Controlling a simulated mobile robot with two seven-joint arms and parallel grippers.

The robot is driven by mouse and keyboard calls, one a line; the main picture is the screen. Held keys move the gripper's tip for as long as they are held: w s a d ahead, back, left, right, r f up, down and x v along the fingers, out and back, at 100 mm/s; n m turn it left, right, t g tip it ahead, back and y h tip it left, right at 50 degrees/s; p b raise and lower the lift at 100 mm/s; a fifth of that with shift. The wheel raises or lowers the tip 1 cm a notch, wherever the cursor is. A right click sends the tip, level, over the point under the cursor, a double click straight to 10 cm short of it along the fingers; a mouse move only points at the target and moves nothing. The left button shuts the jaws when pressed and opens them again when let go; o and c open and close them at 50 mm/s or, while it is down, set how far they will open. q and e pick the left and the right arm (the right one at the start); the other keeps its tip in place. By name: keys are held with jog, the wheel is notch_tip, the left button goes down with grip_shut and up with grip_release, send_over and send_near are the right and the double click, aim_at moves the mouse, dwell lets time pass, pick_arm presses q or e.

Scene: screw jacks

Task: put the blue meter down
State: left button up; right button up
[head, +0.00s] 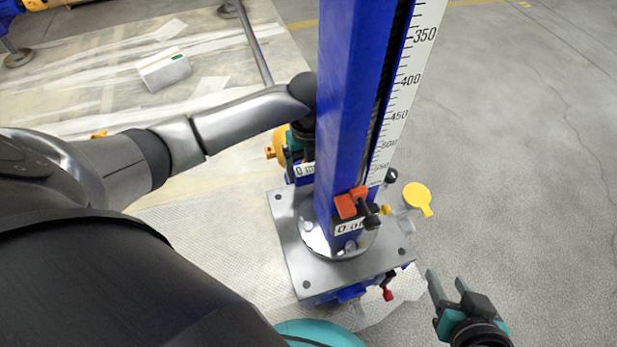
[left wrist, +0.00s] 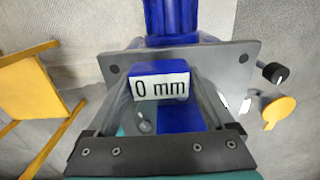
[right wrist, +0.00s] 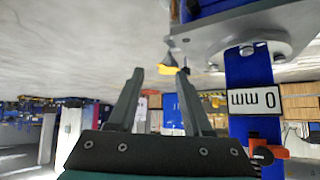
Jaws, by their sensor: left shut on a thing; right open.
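The blue meter is a small blue block with a white "0 mm" label. It shows between the fingers of my left gripper (left wrist: 162,82) in the left wrist view (left wrist: 158,68). In the head view its label (head: 304,170) shows just left of the tall blue column (head: 350,100), which partly hides the meter and gripper. My left gripper is shut on it, above or beside the metal plate (head: 293,240); I cannot tell whether it touches anything. My right gripper (head: 447,283) is open and empty, right of the plate's front corner.
A white ruler scale (head: 408,80) runs up the column. A red clamp (head: 350,203) with another "0" label sits low on it. A yellow disc (head: 418,198) sticks out right of the plate. A white box (head: 164,69) lies at back left. Grey floor at right is clear.

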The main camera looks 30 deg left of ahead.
aim_at(309, 179)
pick_arm(q)
notch_tip(309, 179, down, 2)
jog(key=shift+f+b, duration=0.15)
jog(key=shift+b, duration=0.4)
jog(key=shift+f, duration=0.45)
pick_arm(e)
jog(key=shift+w+a+r+t+y, duration=0.15)
jog(key=shift+w+a+t+y, duration=0.15)
jog(key=shift+a+t, duration=0.25)
jog(key=shift+w+a+r+t+y, duration=0.15)
jog(key=shift+a+t+y, duration=0.15)
jog(key=shift+a+t, duration=0.2)
jog(key=shift+w+a+r+t+y, duration=0.1)
jog(key=shift+w+a+t+y, duration=0.2)
jog(key=shift+a+t, duration=0.25)
pick_arm(q)
jog(key=shift+f+b, duration=0.2)
jog(key=shift+b, duration=0.1)
jog(key=o, duration=1.3)
jog(key=shift+c, duration=0.2)
pick_arm(e)
jog(key=shift+a, duration=0.15)
pick_arm(q)
jog(key=shift+r, duration=0.1)
